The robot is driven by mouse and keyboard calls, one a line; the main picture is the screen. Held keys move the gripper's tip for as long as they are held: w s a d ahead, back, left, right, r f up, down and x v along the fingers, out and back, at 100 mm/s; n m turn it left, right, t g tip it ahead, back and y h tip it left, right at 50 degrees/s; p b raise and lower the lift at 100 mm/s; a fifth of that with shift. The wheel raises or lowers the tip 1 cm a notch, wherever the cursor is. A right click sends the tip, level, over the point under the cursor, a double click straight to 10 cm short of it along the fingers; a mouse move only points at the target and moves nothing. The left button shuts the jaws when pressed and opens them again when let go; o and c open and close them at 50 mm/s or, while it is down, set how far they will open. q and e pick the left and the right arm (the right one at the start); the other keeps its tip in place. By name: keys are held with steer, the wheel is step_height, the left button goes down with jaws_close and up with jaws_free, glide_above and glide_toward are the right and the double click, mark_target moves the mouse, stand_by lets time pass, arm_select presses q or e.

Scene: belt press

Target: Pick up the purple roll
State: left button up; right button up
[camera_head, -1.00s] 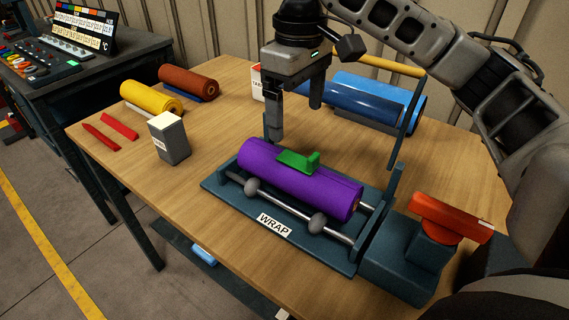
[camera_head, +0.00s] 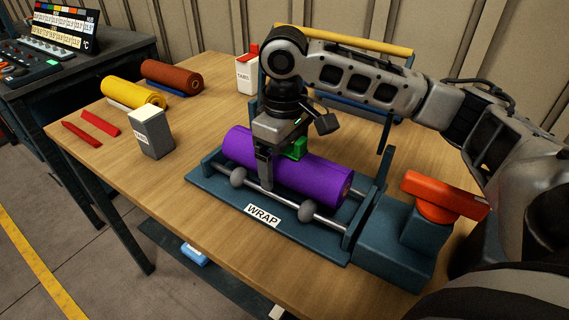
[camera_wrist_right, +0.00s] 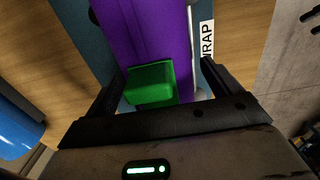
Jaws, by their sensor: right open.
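The purple roll (camera_head: 320,178) lies on the rollers of the blue stand labelled WRAP (camera_head: 214,185). A green block (camera_head: 299,148) sits on top of it, and also shows in the right wrist view (camera_wrist_right: 150,85). My right gripper (camera_head: 275,165) is low over the roll beside the green block. One finger is in front of the roll; the other is hidden in the head view. In the right wrist view the open fingers (camera_wrist_right: 162,70) lie on either side of the purple roll (camera_wrist_right: 158,35), with gaps visible. My left gripper is not in view.
A red-orange part (camera_head: 445,193) on a blue block stands right of the stand. A white-topped box (camera_head: 151,132), yellow roll (camera_head: 130,93), brown roll (camera_head: 170,76) and red strips (camera_head: 100,123) are to the left. A yellow bar (camera_head: 345,40) rises behind my arm.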

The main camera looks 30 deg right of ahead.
steer(key=c, duration=1.8)
steer(key=shift+r, duration=0.1)
steer(key=shift+c, duration=0.2)
steer(key=shift+r, duration=0.1)
steer(key=shift+w+r, duration=0.1)
steer(key=shift+r, duration=0.35)
steer(key=s+a+r+p, duration=0.2)
steer(key=a+r+p, duration=0.1)
steer(key=a+r, duration=0.9)
steer(key=shift+s+a, duration=0.25)
steer(key=shift+a, duration=0.7)
